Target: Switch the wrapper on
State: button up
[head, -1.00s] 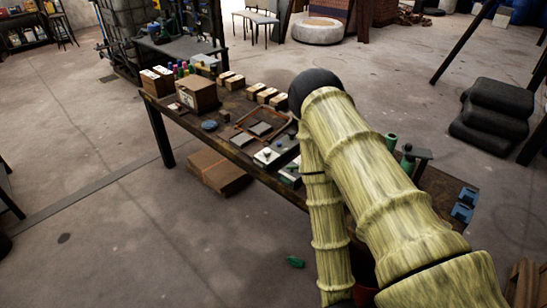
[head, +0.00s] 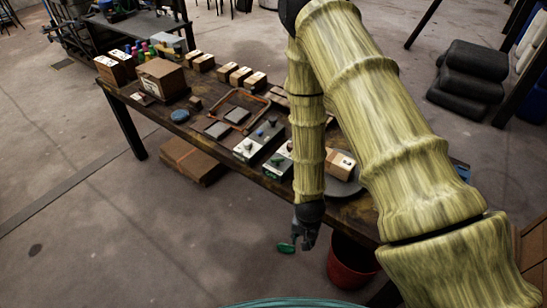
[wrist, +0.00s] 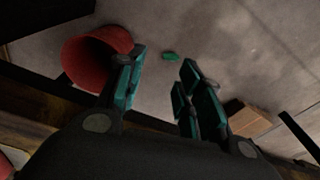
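No label marks the wrapper, so I cannot tell which thing it is. On the table, a grey-white box with dark knobs (head: 258,141) stands beside a second box with green parts (head: 281,160). A round grey plate (head: 347,186) bearing a brown carton (head: 341,164) is right of them, partly hidden by my arm. My gripper (head: 305,243) hangs past the table's near edge, below the tabletop, pointing down and apart from these boxes. In the wrist view its teal-padded fingers (wrist: 158,90) are spread, with nothing between them.
A small green piece (wrist: 170,57) lies on the floor beneath my gripper. A red bucket (head: 350,263) stands near the table's front. A flat carton (head: 192,160) lies under the table. A wooden frame (head: 236,110) and several small cartons (head: 238,76) occupy the tabletop.

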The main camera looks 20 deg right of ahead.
jog(key=w+r+m+t, duration=0.1)
jog(key=w+r+m, duration=0.25)
jog(key=w, duration=0.45)
jog(key=w+r+m, duration=0.2)
jog(key=w+r, duration=0.3)
jog(key=w, duration=0.3)
jog(key=m, duration=0.6)
send_near(273, 159)
jog(key=shift+w+d+f+p, duration=0.1)
jog(key=shift+w+f+p, duration=0.35)
jog(key=shift+f, duration=1.15)
jog(key=shift+w+d+f+p, duration=0.1)
jog(key=shift+f+p, duration=0.7)
jog(key=shift+f, duration=0.75)
jog(key=shift+w+d+f+p, duration=0.15)
jog(key=shift+f+p, duration=0.45)
jog(key=shift+f, duration=1)
grip_shut()
